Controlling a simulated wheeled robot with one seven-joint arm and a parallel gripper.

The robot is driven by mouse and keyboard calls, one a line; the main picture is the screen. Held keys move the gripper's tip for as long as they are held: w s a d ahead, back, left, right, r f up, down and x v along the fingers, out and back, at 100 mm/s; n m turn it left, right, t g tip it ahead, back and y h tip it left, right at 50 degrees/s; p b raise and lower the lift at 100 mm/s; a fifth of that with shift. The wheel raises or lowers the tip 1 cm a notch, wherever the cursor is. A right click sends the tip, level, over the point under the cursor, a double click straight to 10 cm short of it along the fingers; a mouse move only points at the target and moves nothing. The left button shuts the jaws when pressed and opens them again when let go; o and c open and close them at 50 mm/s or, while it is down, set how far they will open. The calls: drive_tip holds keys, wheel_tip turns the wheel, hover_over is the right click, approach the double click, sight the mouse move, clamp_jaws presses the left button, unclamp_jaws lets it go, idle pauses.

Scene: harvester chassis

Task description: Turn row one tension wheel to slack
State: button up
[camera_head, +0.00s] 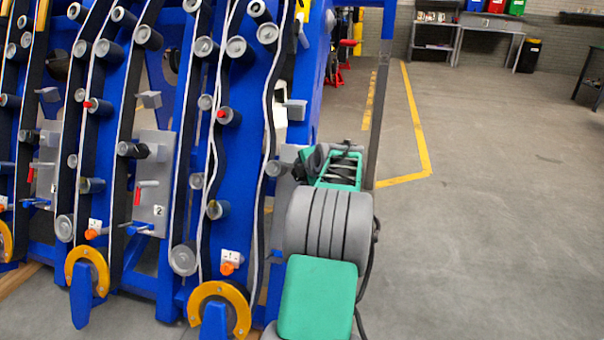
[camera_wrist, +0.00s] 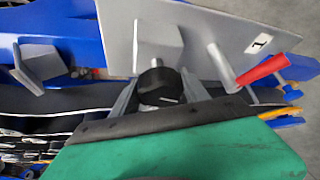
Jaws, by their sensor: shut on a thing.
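The row one tension wheel is a black knob (camera_wrist: 156,80) with a white mark, on a short metal shaft by a grey plate labelled 1 (camera_wrist: 215,22) in the wrist view. My gripper (camera_wrist: 158,94) has its grey fingers on either side of the knob and is shut on it. The gripper's dark front edge hides the knob's lower part. In the head view my green and grey arm reaches to the right side of the blue frame (camera_head: 260,80), and it hides the row one knob and plate there.
A red-handled lever (camera_wrist: 262,70) stands close right of the knob. A grey block (camera_wrist: 38,62) is at the left. In the head view, the row two plate (camera_head: 152,185) has its own black knob (camera_head: 133,150) and red lever. Open floor (camera_head: 480,240) lies to the right.

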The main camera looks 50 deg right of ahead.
drive_tip(key=shift+n, duration=0.4)
drive_tip(key=o, duration=1.4)
drive_tip(key=p+v, duration=0.1)
drive_tip(key=v, duration=0.6)
drive_tip(key=shift+s+a+r+p, duration=0.1)
drive_tip(key=shift+s+r+p, duration=0.05)
drive_tip(key=shift+r+p, duration=0.2)
